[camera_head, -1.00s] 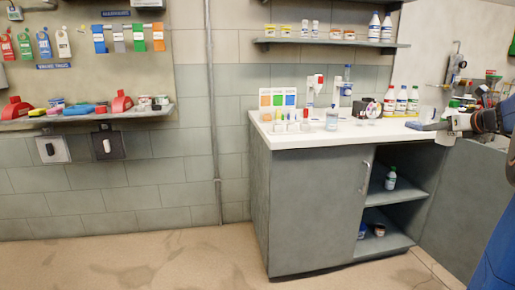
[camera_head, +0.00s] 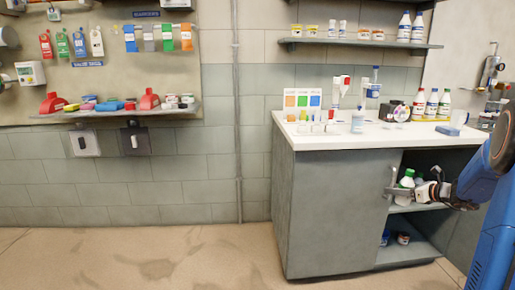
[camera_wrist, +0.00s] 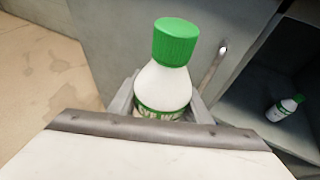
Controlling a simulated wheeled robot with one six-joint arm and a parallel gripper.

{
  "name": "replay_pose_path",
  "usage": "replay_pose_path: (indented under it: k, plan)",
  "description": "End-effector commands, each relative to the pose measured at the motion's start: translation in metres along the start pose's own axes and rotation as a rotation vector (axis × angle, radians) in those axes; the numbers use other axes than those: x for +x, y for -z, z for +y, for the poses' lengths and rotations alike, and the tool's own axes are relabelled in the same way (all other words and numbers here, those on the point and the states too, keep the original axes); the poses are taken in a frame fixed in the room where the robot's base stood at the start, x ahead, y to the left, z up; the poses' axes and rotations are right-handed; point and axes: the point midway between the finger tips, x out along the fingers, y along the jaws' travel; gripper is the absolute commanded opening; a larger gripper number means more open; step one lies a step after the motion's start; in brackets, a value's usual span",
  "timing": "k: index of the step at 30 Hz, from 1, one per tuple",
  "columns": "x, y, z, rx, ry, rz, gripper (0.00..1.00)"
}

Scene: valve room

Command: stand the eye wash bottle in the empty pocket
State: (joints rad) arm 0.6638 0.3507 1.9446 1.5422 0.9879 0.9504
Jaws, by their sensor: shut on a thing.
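The eye wash bottle (camera_wrist: 163,88) is white with a green cap and a green-banded label, partly readable. My gripper (camera_wrist: 162,108) is shut around its body, and the bottle looks roughly upright with its cap clear. In the head view the bottle (camera_head: 406,181) and my gripper (camera_head: 418,190) are in front of the cabinet's open shelves, near the door handle. I cannot make out an empty pocket for certain in either view.
The grey cabinet (camera_head: 330,215) has a white top (camera_head: 315,141) crowded with bottles, cards and small items. Its door handle (camera_head: 390,182) stands close to the held bottle. A wall shelf (camera_head: 120,113) with red items hangs at left. The floor (camera_head: 150,255) there is clear.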

Motion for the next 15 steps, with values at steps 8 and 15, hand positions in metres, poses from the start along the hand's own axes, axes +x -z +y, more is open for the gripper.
replay_pose_path:
  k: [8,15]
  plan:
    - [0.089,0.076,0.052,-0.053,-0.146,0.004,0.09]
    - [0.153,0.142,0.108,-0.099,-0.254,0.004,0.09]
